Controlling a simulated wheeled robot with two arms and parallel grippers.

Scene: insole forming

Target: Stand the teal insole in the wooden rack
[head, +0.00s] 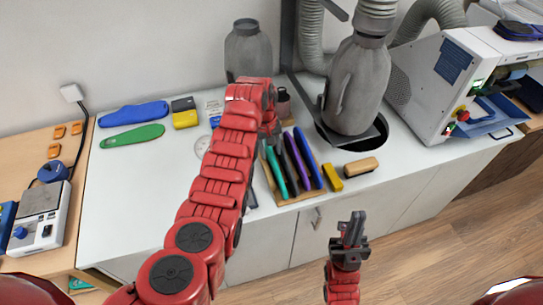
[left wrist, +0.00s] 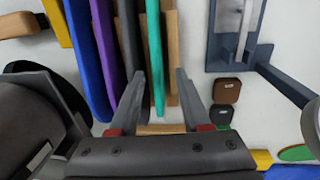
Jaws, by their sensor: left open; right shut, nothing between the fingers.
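The teal insole (head: 276,171) stands on edge in the wooden rack (head: 290,199), at the left end of a row with dark, purple and blue insoles. In the left wrist view the teal insole (left wrist: 155,55) runs between the spread fingers of my left gripper (left wrist: 158,73), with gaps showing on both sides. The wooden rack (left wrist: 172,50) shows beside it. My left gripper (head: 271,128) is open at the rack's back end, partly hidden by its own wrist in the head view. My right gripper (head: 351,228) is shut and empty, in front of the counter.
Purple (head: 298,161) and blue (head: 308,158) insoles stand close beside the teal one. A yellow block (head: 332,177) and wooden-backed brush (head: 361,167) lie right of the rack. Blue (head: 133,114) and green (head: 132,136) insoles lie at left.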

